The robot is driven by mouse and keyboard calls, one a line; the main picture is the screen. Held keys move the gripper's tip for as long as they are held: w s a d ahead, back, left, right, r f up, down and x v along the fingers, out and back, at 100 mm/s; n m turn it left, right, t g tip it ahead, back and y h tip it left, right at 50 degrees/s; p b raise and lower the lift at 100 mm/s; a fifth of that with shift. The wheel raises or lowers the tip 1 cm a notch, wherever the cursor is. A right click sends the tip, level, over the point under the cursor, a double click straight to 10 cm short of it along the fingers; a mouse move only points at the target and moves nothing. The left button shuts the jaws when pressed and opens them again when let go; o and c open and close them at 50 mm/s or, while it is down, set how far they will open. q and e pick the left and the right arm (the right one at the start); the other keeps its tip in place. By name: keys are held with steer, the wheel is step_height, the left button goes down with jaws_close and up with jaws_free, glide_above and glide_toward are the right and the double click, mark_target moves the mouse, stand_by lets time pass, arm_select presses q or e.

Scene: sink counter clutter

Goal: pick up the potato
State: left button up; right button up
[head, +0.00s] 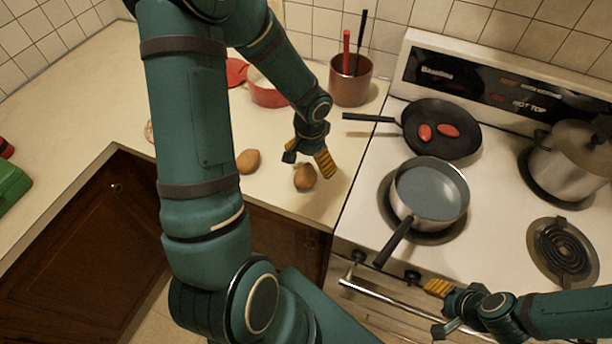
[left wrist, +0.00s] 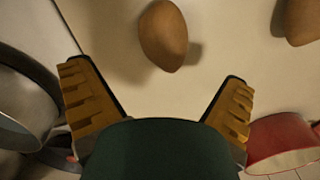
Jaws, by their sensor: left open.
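A brown potato (head: 305,177) lies on the counter near its front edge, close to the stove. My left gripper (head: 308,161) is open and empty just above and behind it. In the left wrist view this potato (left wrist: 163,36) lies ahead of the two spread fingertips (left wrist: 153,74), roughly centred between them and not visibly touched. A second potato (head: 248,161) lies to the left on the counter; it also shows at the top right of the left wrist view (left wrist: 301,21). My right gripper (head: 434,310) is over the stove's front, its fingers apart and empty.
A red pot (head: 268,94) and a brown utensil pot (head: 351,84) stand behind on the counter. On the stove are a black frying pan (head: 443,146) with two red items, a saucepan (head: 430,203) and a large pot (head: 560,170). Counter around the near potato is clear.

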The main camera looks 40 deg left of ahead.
mark_target(306, 171)
arm_select(q)
steer(key=shift+f, duration=0.45)
steer(key=shift+s+f, duration=0.2)
steer(key=shift+f, duration=0.25)
steer(key=f, duration=0.3)
steer(key=shift+s+a+f+b, duration=0.1)
steer(key=shift+s+f+b, duration=0.2)
steer(key=shift+s, duration=0.1)
steer(key=shift+f, duration=0.5)
steer(key=c, duration=1.5)
